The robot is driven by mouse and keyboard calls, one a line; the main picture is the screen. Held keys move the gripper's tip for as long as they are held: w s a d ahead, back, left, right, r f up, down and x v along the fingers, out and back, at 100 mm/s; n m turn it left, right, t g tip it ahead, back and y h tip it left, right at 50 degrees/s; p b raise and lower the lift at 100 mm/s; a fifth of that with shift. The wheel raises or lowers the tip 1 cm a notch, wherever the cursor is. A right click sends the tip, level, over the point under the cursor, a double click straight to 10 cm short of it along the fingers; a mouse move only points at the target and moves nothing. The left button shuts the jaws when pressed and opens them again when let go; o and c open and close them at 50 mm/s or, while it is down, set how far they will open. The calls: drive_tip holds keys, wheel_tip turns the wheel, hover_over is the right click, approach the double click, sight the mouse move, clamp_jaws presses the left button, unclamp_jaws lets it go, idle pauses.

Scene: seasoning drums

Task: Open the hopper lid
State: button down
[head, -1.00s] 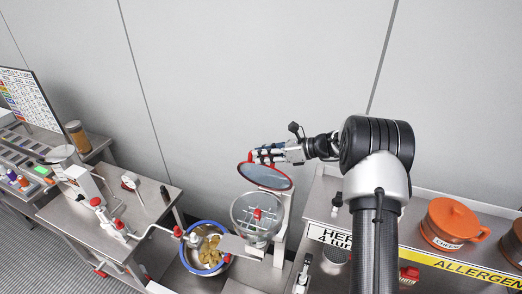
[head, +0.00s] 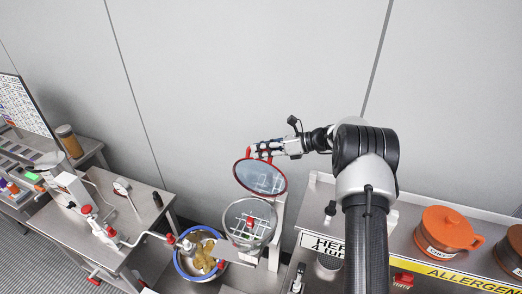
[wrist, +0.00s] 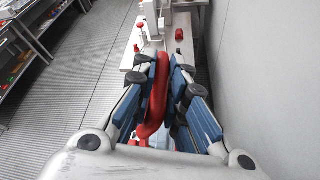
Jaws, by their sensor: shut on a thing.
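The hopper lid (head: 260,178) is a clear disc with a red rim. In the head view it stands tilted up behind the clear round hopper (head: 249,221), and the hopper's mouth is uncovered. A white grid and a red part show inside the hopper. My gripper (head: 254,153) is at the lid's upper edge. In the wrist view my gripper (wrist: 165,85) has its blue-padded fingers shut on the lid's red handle (wrist: 156,98). The disc is mostly hidden there behind the fingers and wrist.
A blue-rimmed bowl (head: 190,266) with yellow-brown contents sits left of the hopper. A steel table (head: 95,215) with red-knobbed fittings stands further left. To the right, a counter holds orange lidded pots (head: 449,228). The grey wall is close behind my gripper.

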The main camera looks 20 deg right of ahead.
drive_tip(key=c, duration=1.6)
unclamp_jaws()
drive_tip(key=shift+d, duration=0.1)
drive_tip(key=v, duration=1.2)
